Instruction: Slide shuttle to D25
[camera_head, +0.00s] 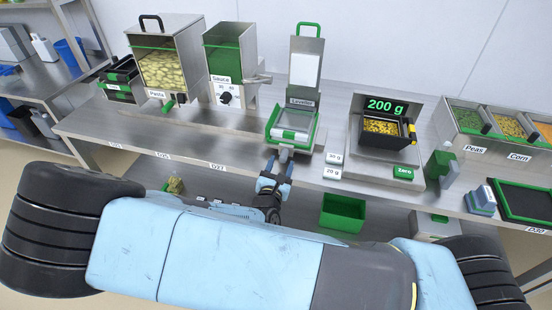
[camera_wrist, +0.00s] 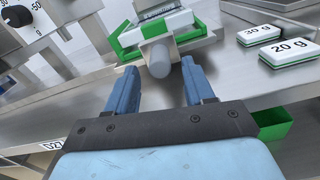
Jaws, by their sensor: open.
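The marker D25 (camera_head: 163,155) is a small white label on the front edge of the steel bench, left of the D27 label (camera_head: 217,166). My gripper (camera_head: 283,164) is at the front of the bench, right of both labels. In the wrist view my gripper (camera_wrist: 160,67) is open and empty, with its two blue fingers apart. A grey round-ended handle (camera_wrist: 159,60) lies just ahead between the fingertips and looks untouched. It sticks out from the green and grey carriage (camera_head: 292,122) of the leveller. No part is labelled shuttle.
Pasta (camera_head: 168,70) and sauce (camera_head: 222,55) dispensers stand left of the leveller. A scale reading 200 g (camera_head: 384,105) holds a dark tray on the right. Small weights (camera_head: 333,172) lie near the bench edge. A green bin (camera_head: 342,212) is below.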

